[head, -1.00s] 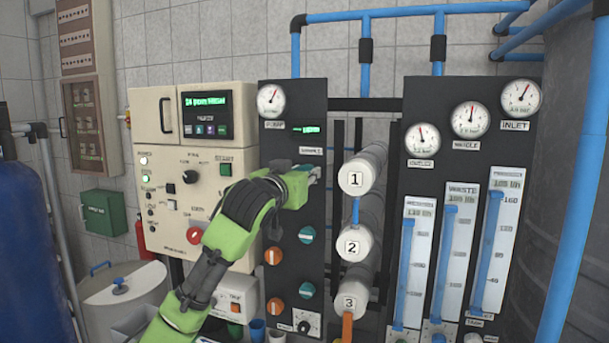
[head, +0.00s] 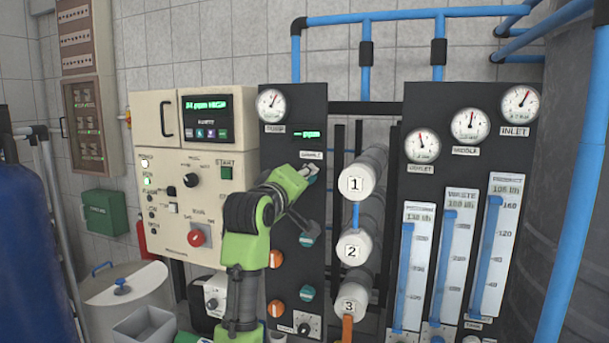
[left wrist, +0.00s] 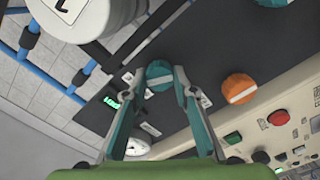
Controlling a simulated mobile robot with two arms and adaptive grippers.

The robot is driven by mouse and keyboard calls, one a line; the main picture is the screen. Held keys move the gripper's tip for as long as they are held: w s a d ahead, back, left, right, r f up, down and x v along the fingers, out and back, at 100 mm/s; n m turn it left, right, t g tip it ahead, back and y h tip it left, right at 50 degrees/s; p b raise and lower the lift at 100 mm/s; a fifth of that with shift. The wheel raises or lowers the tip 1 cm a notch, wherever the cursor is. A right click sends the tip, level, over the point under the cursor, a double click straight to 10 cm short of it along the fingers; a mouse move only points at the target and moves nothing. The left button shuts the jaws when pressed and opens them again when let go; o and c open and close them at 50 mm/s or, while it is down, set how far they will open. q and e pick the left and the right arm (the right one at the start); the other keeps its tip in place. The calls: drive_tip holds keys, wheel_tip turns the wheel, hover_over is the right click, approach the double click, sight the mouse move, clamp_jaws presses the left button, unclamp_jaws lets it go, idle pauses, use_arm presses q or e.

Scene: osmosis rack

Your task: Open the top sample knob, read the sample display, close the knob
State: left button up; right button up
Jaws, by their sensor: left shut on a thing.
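The top sample knob is teal with a pale stripe and shows between the fingertips in the left wrist view (left wrist: 159,75). My left gripper (left wrist: 160,80), also in the head view (head: 311,173), is shut on this knob, one finger on either side. In the head view the gripper and arm mostly hide the knob. The sample display (head: 307,134) is a small green readout above the knob on the black panel; it seems to show dashes and "ppm". It also shows in the left wrist view (left wrist: 111,102), too small to read. My right gripper is in neither view.
Below are another teal knob (head: 306,293) and an orange knob (head: 277,258). The beige control box (head: 185,215) with a red switch (head: 196,237) is left of the panel. White numbered cylinders (head: 355,182) stand close on the right. A gauge (head: 271,103) sits above.

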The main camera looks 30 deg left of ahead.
use_arm(q)
drive_tip(key=n+p, duration=0.2)
drive_tip(key=n, duration=0.3)
idle(0.5)
drive_tip(key=o, duration=1.1)
drive_tip(key=shift+a, duration=0.1)
drive_tip(key=v, duration=1.2)
